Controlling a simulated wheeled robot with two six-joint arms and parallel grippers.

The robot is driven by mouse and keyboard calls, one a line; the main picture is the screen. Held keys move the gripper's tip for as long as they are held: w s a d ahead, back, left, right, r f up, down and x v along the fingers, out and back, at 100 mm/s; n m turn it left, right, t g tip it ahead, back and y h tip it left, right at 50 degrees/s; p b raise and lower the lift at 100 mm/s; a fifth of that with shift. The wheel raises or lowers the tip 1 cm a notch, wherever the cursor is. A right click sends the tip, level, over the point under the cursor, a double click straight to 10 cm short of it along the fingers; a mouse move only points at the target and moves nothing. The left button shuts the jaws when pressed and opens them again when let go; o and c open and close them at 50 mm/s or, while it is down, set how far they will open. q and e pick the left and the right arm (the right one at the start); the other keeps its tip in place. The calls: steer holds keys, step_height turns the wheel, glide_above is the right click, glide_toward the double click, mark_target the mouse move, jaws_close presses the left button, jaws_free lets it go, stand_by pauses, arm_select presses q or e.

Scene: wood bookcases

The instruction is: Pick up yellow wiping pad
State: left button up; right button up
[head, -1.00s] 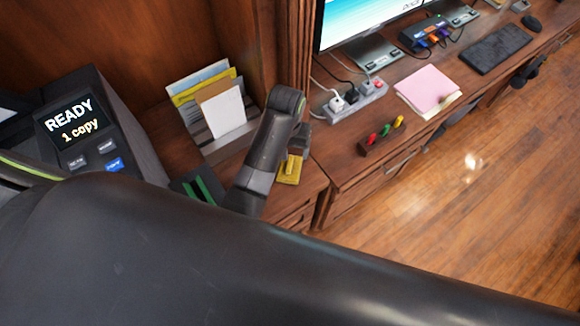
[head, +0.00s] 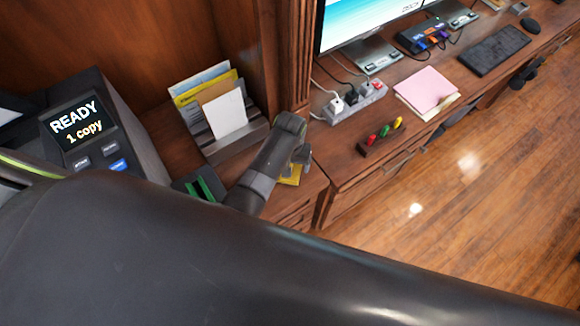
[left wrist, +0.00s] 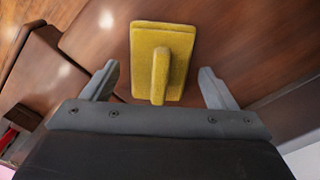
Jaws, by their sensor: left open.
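The yellow wiping pad (left wrist: 178,50) lies on the brown wood surface in the left wrist view, with a raised yellow grip along its middle. My left gripper (left wrist: 158,85) is open, with one finger on each side of the pad's near end and nothing between them that it clamps. In the head view my left gripper (head: 300,160) is above the pad (head: 291,177), and my arm hides most of the pad. My right gripper is not in view.
A letter rack (head: 235,142) with papers stands beside my arm. A copier panel (head: 78,125) is at the left. A power strip (head: 355,102), a pink notepad (head: 427,90) and a small block with coloured pegs (head: 380,140) lie on the desk to the right.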

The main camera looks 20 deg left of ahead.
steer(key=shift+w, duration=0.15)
arm_select(q)
steer(key=c, duration=1.2)
steer(key=shift+o, duration=0.2)
steer(key=shift+r, duration=0.1)
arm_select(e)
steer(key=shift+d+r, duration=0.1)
